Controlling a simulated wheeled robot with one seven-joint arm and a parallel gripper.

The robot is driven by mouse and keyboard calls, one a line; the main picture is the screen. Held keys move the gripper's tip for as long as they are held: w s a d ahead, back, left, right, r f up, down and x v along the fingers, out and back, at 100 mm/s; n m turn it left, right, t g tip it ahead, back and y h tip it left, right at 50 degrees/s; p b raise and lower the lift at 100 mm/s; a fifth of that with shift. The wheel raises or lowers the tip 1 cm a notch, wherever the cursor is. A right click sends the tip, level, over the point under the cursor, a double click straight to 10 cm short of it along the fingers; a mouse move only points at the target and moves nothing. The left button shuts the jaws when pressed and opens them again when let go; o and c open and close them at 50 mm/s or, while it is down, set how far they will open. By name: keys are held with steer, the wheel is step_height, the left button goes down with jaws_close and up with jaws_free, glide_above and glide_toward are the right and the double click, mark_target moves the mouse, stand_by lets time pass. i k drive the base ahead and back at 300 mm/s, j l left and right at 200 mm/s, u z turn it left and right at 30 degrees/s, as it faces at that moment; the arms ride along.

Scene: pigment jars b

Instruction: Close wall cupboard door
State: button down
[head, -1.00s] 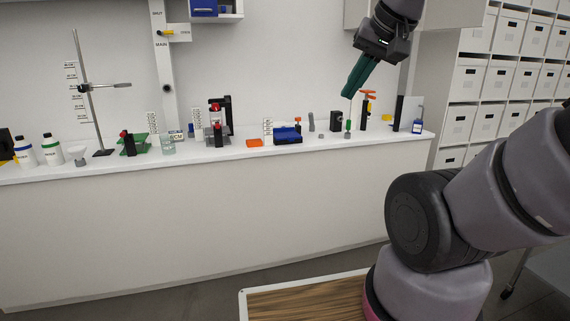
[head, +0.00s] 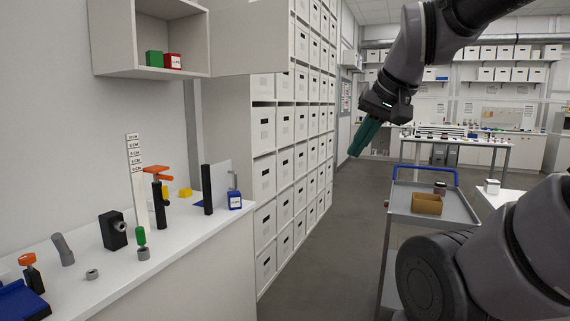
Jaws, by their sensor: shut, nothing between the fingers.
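The wall cupboard (head: 112,55) hangs at the upper left of the head view. My gripper (head: 354,152) has teal fingers, shut and empty, pointing down and left. In the picture it is right of and below the door, apart from it, in front of the aisle.
A white counter (head: 190,250) below the cupboard holds stands, a blue jar (head: 235,200) and small parts. Shelves of white boxes (head: 264,180) stand beyond the door. The aisle floor (head: 340,230) is clear.

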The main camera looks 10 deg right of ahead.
mark_target(252, 37)
steer(key=i+l, duration=0.15)
steer(key=i, duration=0.3)
steer(key=i+l+z, duration=0.15)
steer(key=i, duration=0.3)
